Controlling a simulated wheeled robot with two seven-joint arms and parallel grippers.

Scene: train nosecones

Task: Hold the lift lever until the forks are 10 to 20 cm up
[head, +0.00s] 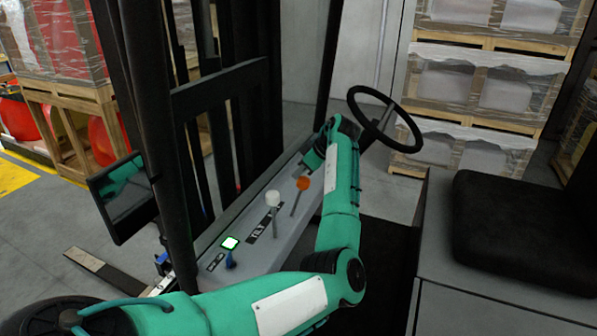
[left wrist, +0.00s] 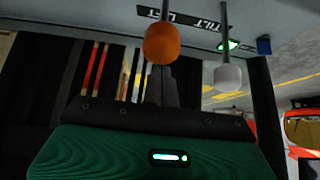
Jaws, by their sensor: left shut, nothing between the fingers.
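The lift lever with an orange knob (head: 303,183) stands on the grey console. In the left wrist view its orange knob (left wrist: 161,43) hangs beside a label reading LIFT. The tilt lever with a white knob (head: 272,198) is left of it; it also shows in the left wrist view (left wrist: 227,77). My left gripper (head: 312,160) is close to the orange knob, just beyond it; its dark fingers (left wrist: 163,86) are shut and empty, partly behind the knob. I cannot tell whether they touch it. A fork (head: 108,270) shows low near the floor; its height is unclear. My right gripper is out of view.
A steering wheel (head: 385,119) is beyond my left wrist, and a black seat (head: 525,230) is at right. Dark mast posts and a mirror (head: 122,197) bound the left side.

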